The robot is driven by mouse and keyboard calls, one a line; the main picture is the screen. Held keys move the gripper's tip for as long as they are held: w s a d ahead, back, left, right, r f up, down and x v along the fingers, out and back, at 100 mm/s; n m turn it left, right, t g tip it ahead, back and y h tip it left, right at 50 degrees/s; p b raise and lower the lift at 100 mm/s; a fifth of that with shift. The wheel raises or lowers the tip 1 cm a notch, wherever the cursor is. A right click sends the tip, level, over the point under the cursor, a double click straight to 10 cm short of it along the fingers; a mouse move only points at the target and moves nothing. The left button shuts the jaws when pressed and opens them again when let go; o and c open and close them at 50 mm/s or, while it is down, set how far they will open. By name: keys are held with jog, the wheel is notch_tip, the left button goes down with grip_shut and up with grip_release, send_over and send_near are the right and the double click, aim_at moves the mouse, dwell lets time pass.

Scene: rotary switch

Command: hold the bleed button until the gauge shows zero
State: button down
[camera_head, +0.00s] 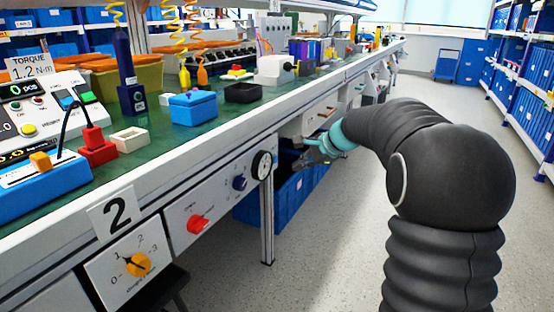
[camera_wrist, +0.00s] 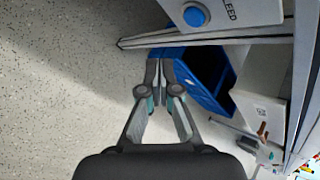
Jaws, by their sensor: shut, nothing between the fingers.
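In the wrist view the blue button (camera_wrist: 195,16) is near the top, beside lettering that reads "LEED". The round white gauge (camera_head: 262,164) with a black rim is mounted just right of the button; its needle is too small to read surely. My gripper (camera_head: 308,160) is right of the gauge, apart from the button. In the wrist view my gripper (camera_wrist: 158,65) has its fingertips together and empty, below and left of the button.
A red knob (camera_head: 197,223) and a yellow rotary switch (camera_head: 138,264) are on the panels to the left. Blue bins (camera_head: 290,195) stand under the bench near a metal leg (camera_head: 267,225). The aisle floor (camera_head: 320,260) is clear.

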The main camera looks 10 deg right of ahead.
jog(key=shift+w+a+p, duration=0.3)
jog(key=shift+w+a, duration=0.3)
jog(key=shift+a, duration=0.2)
jog(key=shift+w+a+p, duration=0.3)
jog(key=shift+w+a, duration=0.25)
jog(key=shift+a, duration=0.25)
jog(key=shift+w+a, duration=0.1)
jog(key=shift+w+a+p, duration=0.2)
jog(key=shift+p, duration=0.1)
jog(key=shift+w+a, duration=0.25)
jog(key=shift+a, duration=0.1)
dwell(1.6)
dwell(2.0)
jog(key=shift+s+d, duration=0.5)
jog(key=shift+d, duration=0.2)
jog(key=shift+d, duration=0.1)
jog(key=shift+s+d+b, duration=0.3)
jog(key=shift+s+d, duration=0.45)
jog(key=shift+d, duration=0.2)
jog(key=shift+s+d+b, duration=0.25)
jog(key=shift+s+d, duration=0.5)
jog(key=shift+d, duration=0.2)
